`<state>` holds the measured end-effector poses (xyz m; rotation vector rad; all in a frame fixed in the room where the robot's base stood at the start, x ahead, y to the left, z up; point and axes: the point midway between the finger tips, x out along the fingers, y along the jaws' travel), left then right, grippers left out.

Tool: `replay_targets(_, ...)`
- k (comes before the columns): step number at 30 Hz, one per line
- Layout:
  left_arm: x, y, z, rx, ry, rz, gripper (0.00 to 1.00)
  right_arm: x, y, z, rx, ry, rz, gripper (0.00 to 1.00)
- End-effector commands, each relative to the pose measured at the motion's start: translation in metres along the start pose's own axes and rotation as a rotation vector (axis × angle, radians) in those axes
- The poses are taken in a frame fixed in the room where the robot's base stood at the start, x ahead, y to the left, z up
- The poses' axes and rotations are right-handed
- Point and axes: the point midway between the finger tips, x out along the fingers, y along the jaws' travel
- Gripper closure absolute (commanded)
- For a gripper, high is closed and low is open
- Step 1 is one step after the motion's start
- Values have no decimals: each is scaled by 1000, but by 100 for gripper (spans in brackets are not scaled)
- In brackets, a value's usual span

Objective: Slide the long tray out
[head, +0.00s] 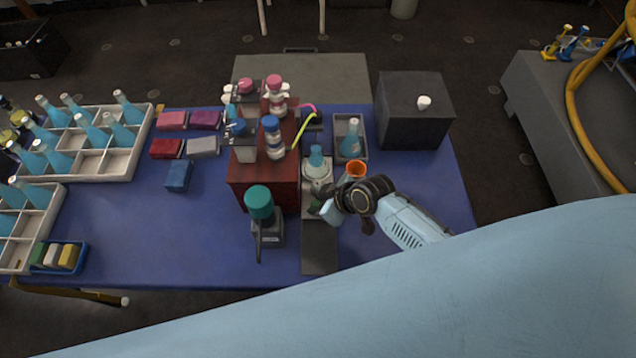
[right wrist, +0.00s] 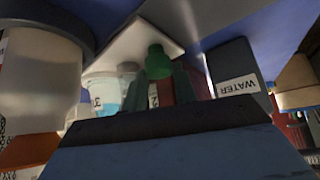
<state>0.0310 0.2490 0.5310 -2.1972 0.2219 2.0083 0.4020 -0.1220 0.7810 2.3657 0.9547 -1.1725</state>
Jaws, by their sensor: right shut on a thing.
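A long, narrow dark grey tray (head: 319,255) lies on the blue table, running toward its front edge. A paler section with a white-and-blue flask (head: 317,172) lies behind it; I cannot tell whether the two are one piece. My right gripper (head: 322,207) is over the strip, shut on a small green knob-like thing. The green knob (right wrist: 158,62) shows between the fingers of my right gripper (right wrist: 160,85) in the right wrist view. What lies below the knob is hidden there by the gripper. My left gripper is not in view.
A teal-topped device (head: 260,205) stands close left of the strip, by a dark red cabinet (head: 250,180). An orange-rimmed cup (head: 356,169) and a small bottle tray (head: 340,157) stand right. A black box (head: 412,115) is behind. Table right of my gripper is clear.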

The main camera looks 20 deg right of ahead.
Motion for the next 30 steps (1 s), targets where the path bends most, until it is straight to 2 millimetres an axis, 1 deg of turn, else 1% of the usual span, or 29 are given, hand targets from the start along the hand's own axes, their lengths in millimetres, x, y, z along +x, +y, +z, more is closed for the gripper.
replay_targets(9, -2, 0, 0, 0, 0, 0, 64, -1, -2, 1, 0, -2, -1, 86)
replay_targets(30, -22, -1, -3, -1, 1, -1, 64, -12, -33, 16, 1, -5, -2, 86)
